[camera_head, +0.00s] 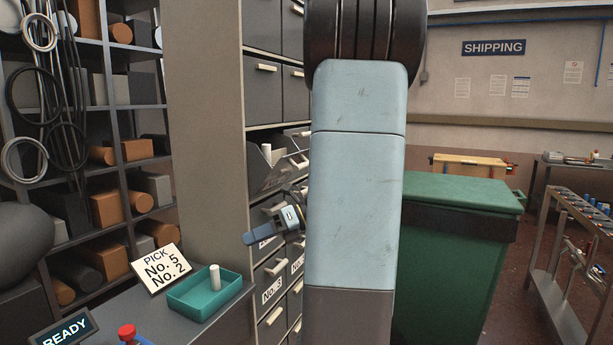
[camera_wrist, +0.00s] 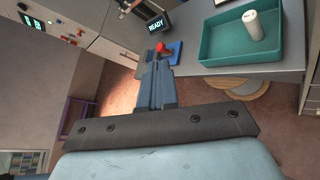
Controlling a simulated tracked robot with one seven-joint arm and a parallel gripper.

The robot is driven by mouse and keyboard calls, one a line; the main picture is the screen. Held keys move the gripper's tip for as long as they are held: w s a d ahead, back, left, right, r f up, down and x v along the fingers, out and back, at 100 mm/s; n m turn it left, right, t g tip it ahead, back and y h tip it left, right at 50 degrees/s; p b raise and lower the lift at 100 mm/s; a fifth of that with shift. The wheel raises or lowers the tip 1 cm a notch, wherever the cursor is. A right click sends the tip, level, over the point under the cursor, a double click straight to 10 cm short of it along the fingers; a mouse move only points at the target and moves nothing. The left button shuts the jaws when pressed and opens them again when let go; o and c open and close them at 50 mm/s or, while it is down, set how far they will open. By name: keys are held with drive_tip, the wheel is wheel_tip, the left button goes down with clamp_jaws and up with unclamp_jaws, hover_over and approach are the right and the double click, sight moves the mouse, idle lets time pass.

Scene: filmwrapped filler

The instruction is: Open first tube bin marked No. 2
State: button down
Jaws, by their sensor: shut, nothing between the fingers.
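The tube bins form a grey cabinet in the head view, partly hidden behind my arm. A lower bin (camera_head: 272,288) reads No. 3; I cannot read a No. 2 label on any bin. My gripper (camera_head: 248,239) is shut and empty in front of the cabinet, below the tilted-out bin, its fingers pointing left. In the wrist view the closed blue fingers (camera_wrist: 158,68) point toward the counter, and no bin shows there.
A teal tray (camera_head: 188,309) with an upright white tube (camera_head: 214,277) sits on the counter, near a red button (camera_head: 127,332) and a READY display (camera_head: 64,333). A green wheelie bin (camera_head: 450,260) stands right of my arm.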

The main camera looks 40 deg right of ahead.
drive_tip(key=s+d+r+m+t+h, duration=0.2)
drive_tip(key=s+d+m+t, duration=0.2)
drive_tip(key=d+m+t, duration=0.75)
drive_tip(key=s+d+r+m+t+h, duration=0.3)
drive_tip(key=d+m, duration=0.4)
drive_tip(key=d, duration=0.9)
drive_tip(key=w+a+r, duration=0.2)
drive_tip(key=w, duration=0.3)
drive_tip(key=w+a+r+y, duration=0.1)
drive_tip(key=w+a+r, duration=0.2)
drive_tip(key=w, duration=0.3)
drive_tip(key=shift+r+t, duration=0.15)
drive_tip(key=shift+t, duration=0.3)
drive_tip(key=shift+w+r+n, duration=0.1)
drive_tip(key=shift+w+n, duration=0.05)
drive_tip(key=shift+n, duration=0.1)
drive_tip(key=shift+w+a+r+g, duration=0.15)
drive_tip(key=shift+w+r+g, duration=0.15)
drive_tip(key=shift+r, duration=0.25)
drive_tip(key=shift+w+a+r+g, duration=0.1)
drive_tip(key=shift+w+r+g, duration=0.1)
drive_tip(key=shift+r+g, duration=0.25)
drive_tip(key=v, duration=1.4)
